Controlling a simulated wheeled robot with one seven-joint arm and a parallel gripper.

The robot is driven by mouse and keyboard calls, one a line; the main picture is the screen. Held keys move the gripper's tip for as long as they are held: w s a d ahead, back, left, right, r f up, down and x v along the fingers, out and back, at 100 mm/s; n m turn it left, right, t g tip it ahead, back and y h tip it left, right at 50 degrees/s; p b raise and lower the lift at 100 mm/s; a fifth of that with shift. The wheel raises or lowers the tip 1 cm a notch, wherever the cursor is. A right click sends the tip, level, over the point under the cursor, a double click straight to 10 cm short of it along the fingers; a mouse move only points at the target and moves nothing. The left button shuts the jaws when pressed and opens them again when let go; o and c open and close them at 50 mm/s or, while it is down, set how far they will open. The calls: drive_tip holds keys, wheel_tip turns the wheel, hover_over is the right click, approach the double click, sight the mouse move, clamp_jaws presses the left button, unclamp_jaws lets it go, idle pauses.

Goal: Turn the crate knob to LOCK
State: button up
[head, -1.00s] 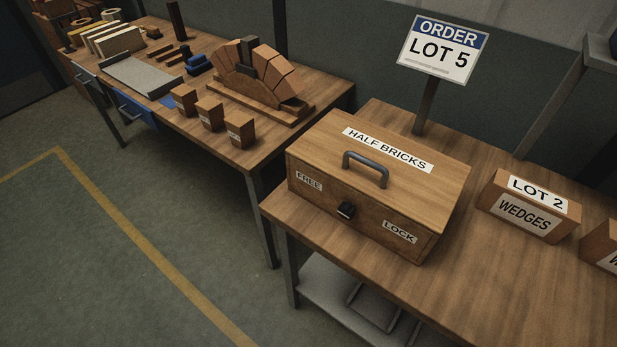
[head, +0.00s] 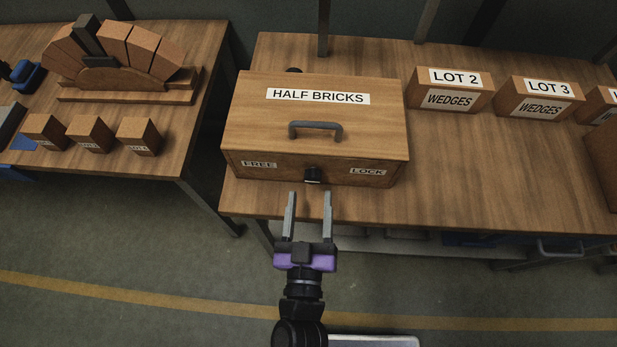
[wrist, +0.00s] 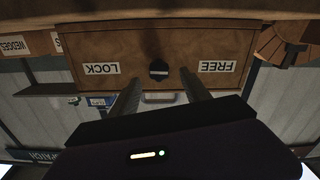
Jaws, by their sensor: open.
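The wooden crate (head: 250,128) marked HALF BRICKS stands on the right-hand table, with a grey handle (head: 315,128) on its lid. Its front has a FREE label (head: 259,164) on the left and a LOCK label (head: 367,171) on the right. The black knob (head: 312,175) sits between them. Where the knob points is too small to tell. My gripper (head: 310,196) is open and empty, in front of the knob and apart from it. In the wrist view the crate is upside down, and the knob (wrist: 158,70) shows between the fingers (wrist: 158,84).
Wedge boxes marked LOT 2 (head: 449,90) and LOT 3 (head: 540,98) stand right of the crate. The left table (head: 188,130) holds a brick arch (head: 125,65) and small blocks (head: 90,134).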

sight(313, 182)
drive_tip(key=shift+w+d+p, duration=0.2)
drive_tip(key=shift+w+p, duration=0.2)
drive_tip(key=shift+w, duration=1.9)
clamp_jaws()
